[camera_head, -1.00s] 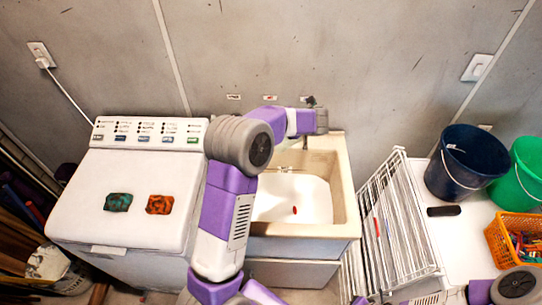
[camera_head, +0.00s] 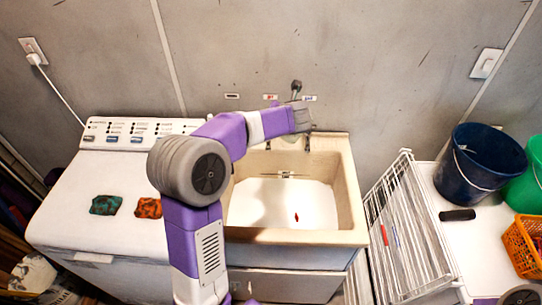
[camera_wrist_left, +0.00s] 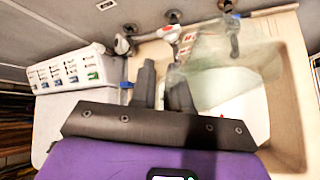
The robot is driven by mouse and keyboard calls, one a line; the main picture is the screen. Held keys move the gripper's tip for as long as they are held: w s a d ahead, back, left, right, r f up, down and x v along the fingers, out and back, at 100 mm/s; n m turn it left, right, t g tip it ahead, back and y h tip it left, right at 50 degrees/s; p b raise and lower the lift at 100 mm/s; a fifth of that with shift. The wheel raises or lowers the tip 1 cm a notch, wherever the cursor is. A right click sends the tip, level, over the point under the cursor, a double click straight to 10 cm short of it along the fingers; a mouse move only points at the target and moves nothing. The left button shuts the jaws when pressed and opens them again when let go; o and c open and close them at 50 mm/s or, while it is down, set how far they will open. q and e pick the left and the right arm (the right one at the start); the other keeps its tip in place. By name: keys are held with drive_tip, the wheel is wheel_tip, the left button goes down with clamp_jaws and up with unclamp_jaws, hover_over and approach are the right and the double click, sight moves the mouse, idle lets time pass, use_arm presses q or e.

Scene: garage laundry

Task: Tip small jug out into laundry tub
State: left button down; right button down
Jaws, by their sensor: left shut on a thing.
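The laundry tub (camera_head: 350,190) is a cream basin with a white inside, at the middle right of the head view. My left arm reaches over its back left corner. The left gripper (camera_head: 303,116) is near the tub's back rim, close to the taps. In the left wrist view, the left gripper (camera_wrist_left: 163,92) is shut on a see-through, greenish small jug (camera_wrist_left: 222,78). The jug appears over the tub (camera_wrist_left: 287,110); its exact tilt and contents are unclear. I cannot make out the jug in the head view. My right gripper is out of view.
A small red thing (camera_head: 296,216) shows in the tub. A white washing machine (camera_head: 100,215) with two coloured pouches stands left. A white wire rack (camera_head: 405,235) stands right, beside a surface with a blue bucket (camera_head: 475,170), green bucket (camera_head: 525,188) and orange basket (camera_head: 522,248).

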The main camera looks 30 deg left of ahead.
use_arm(q)
drive_tip(key=n+t+b, duration=0.1)
drive_tip(key=t+b, duration=0.1)
drive_tip(key=b, duration=0.4)
drive_tip(key=r+n+t+h+b, duration=0.1)
drive_tip(key=n+t+b, duration=0.1)
drive_tip(key=b, duration=0.4)
drive_tip(key=shift+r+n+t+b, duration=0.1)
drive_tip(key=shift+n+t+b, duration=0.2)
drive_tip(key=shift+b, duration=0.05)
